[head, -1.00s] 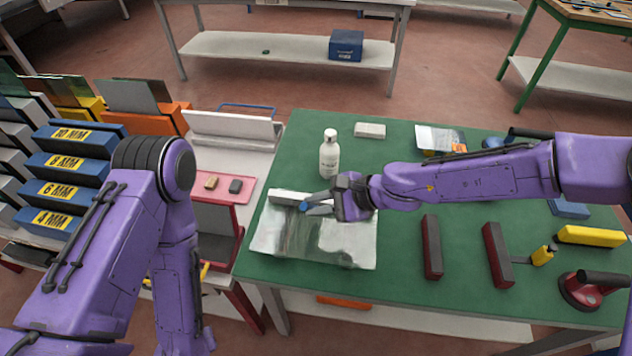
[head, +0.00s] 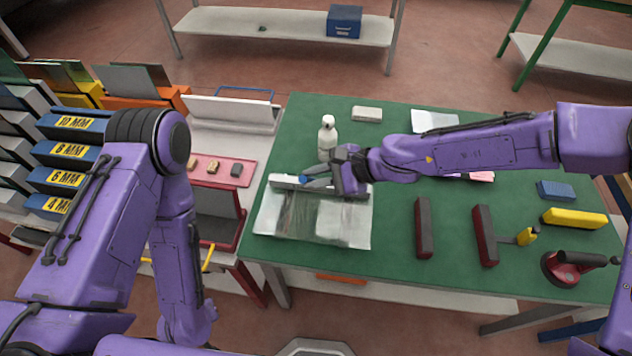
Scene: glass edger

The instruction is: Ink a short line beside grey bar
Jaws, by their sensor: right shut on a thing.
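The grey bar (head: 284,183) lies along the far edge of a clear glass sheet (head: 275,222) on the green table. My right gripper (head: 318,183) reaches in from the right over the bar and hides part of it. It is shut on a small pen with a blue end (head: 304,180), mostly hidden by the fingers. The blue end shows against the bar; I cannot tell whether it touches the bar or glass. No inked line can be made out. My left arm hangs at the left, and its gripper is out of view.
A white bottle (head: 327,140) stands just behind the bar. Two dark red blocks (head: 424,228), a yellow block (head: 574,218) and a suction cup (head: 566,268) lie to the right. A pink tray (head: 217,177) with small blocks is at left.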

